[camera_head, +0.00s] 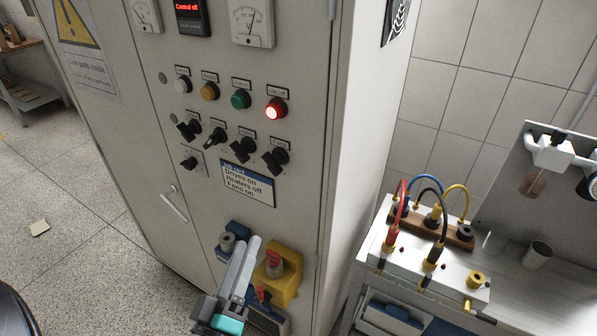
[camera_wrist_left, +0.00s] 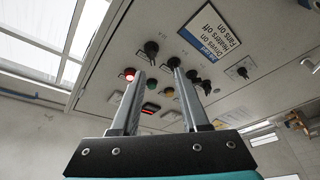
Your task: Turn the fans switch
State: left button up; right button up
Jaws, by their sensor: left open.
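A grey cabinet front carries a row of black rotary switches. The rightmost one (camera_head: 275,158) has a small label above it that seems to read Fans, too small to be sure. It appears upside down in the left wrist view as the leftmost black knob (camera_wrist_left: 151,47). A blue-headed card (camera_head: 248,184) below the row reads Drives on, Heaters off, Fans on. My left gripper (camera_head: 247,250) is below the card, apart from the switches. In the left wrist view its fingers (camera_wrist_left: 158,72) are open and empty, pointing toward the panel. My right gripper is out of view.
Above the switches are several lamps, the red one (camera_head: 277,108) lit. A yellow box with a red knob (camera_head: 277,280) sits low on the cabinet, close beside my left gripper. A bench with a cabled white box (camera_head: 430,270) stands at the right.

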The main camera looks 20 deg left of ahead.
aim_at(270, 168)
pick_arm(q)
jog(key=shift+t, duration=0.3)
jog(key=x, duration=0.5)
jog(key=r+p+x, duration=0.1)
jog(key=x, duration=0.4)
jog(key=r+p+x, duration=0.1)
jog(key=x, duration=0.4)
jog(key=shift+a+r, duration=0.1)
jog(key=shift+r, duration=0.05)
grip_shut()
